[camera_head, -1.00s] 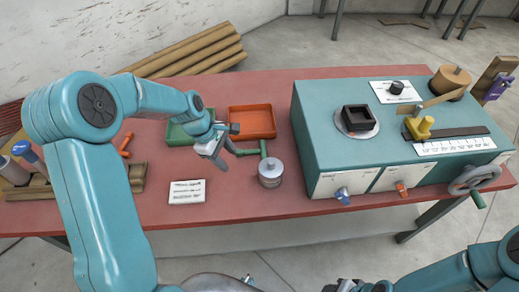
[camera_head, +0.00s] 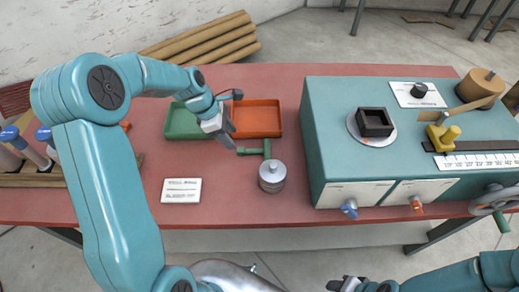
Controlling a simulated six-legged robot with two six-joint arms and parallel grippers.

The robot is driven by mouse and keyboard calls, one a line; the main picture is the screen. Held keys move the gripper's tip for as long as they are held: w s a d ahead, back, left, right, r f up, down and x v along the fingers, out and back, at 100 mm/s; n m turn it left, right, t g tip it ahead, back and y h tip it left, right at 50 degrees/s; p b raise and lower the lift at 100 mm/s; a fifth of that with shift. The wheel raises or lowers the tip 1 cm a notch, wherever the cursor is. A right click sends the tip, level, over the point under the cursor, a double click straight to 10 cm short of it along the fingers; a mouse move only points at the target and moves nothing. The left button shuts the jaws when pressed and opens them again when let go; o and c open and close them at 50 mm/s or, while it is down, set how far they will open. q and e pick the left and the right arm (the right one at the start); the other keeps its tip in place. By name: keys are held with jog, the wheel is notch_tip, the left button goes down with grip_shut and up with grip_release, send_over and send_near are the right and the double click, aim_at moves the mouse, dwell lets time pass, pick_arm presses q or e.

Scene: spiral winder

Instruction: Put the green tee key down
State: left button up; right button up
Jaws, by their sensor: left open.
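The green tee key (camera_head: 266,148) lies on the red table top, just behind a grey metal cylinder with a knob (camera_head: 272,177). My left gripper (camera_head: 228,143) is open, at the left end of the key's bar. I cannot tell whether its fingers touch the key. My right gripper (camera_head: 345,285) is at the bottom edge, away from the table top, and too small and cut off to read.
A green tray (camera_head: 184,136) and an orange tray (camera_head: 258,104) stand behind the key. A white card (camera_head: 181,190) lies front left. A teal machine (camera_head: 325,150) fills the right side. Bare red table (camera_head: 225,205) lies in front.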

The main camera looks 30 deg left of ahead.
aim_at(240, 149)
pick_arm(q)
jog(key=shift+d+f, duration=0.3)
jog(key=shift+f, duration=0.1)
jog(key=x, duration=0.5)
jog(key=shift+w+f+p, duration=0.1)
jog(key=shift+f+p, duration=0.25)
jog(key=shift+f, duration=0.1)
grip_shut()
